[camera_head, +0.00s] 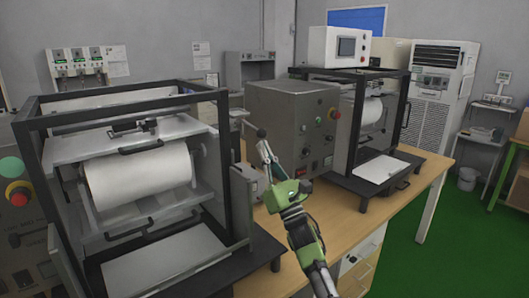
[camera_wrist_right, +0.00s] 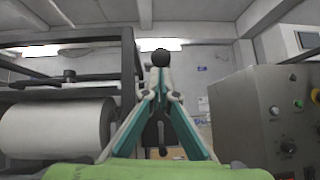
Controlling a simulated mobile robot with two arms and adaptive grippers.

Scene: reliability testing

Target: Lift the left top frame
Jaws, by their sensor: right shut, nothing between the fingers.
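The left machine has a black outer frame (camera_head: 130,102) and a pale grey upper frame (camera_head: 75,149) inside it. The upper frame lies above a large white roll (camera_head: 140,176) and has a black handle (camera_head: 138,149) at its front edge. My right gripper (camera_head: 262,133) is shut and empty, pointing up between the left machine and the grey control box. In the right wrist view the fingers (camera_wrist_right: 160,58) meet at their tips, with the white roll (camera_wrist_right: 55,128) and black frame to their left. My left gripper is not in view.
The grey control box (camera_head: 290,120) stands right of my right gripper, close to it. A second machine (camera_head: 375,125) stands farther right on the wooden table (camera_head: 330,215).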

